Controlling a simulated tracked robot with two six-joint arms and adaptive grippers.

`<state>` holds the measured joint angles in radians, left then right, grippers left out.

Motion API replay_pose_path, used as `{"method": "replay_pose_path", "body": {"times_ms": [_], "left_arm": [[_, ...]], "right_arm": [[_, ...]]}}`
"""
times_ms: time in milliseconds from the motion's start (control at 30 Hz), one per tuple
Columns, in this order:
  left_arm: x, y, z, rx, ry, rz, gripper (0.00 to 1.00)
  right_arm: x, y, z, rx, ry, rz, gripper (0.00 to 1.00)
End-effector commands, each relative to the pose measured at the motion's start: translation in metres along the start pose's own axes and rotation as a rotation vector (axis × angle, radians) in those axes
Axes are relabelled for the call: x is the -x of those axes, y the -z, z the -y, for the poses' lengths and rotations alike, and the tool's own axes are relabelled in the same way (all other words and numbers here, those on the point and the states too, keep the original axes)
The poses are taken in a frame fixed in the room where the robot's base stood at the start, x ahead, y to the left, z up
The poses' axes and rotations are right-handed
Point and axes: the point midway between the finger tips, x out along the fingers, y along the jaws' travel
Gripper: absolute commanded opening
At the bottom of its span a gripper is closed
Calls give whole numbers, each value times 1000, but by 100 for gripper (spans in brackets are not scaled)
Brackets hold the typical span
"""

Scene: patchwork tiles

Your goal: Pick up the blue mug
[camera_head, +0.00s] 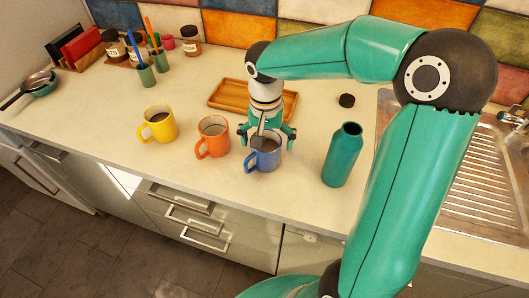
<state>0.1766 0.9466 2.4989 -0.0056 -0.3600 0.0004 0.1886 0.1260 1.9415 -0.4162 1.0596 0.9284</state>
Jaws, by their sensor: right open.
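The blue mug (265,158) stands upright on the counter, right of an orange mug, with its handle to the left and a dark inside. My right gripper (263,141) points down over it with its fingers spread. One finger comes down inside or in front of the mug's far rim; I cannot tell whether it touches. The gripper hides part of the far rim. My left gripper is not in view.
The orange mug (212,143) and a yellow mug (160,127) stand to the left. A teal bottle (342,160) stands to the right, before the sink (480,185). A wooden tray (225,97) lies behind. The counter's front edge is close to the mugs.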

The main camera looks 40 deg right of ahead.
Motion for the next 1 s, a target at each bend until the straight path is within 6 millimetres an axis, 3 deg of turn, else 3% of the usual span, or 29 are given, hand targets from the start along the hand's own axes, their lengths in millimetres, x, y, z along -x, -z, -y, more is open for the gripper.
{"method": "replay_pose_path", "body": {"times_ms": [267, 567, 1000], "left_arm": [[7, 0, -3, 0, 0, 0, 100], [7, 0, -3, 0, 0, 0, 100], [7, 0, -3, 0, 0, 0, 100]], "right_arm": [[-37, -2, 3, 1, -2, 4, 100], [-41, -2, 4, 1, 1, 1, 98], [-41, -2, 4, 3, 0, 2, 25]]}}
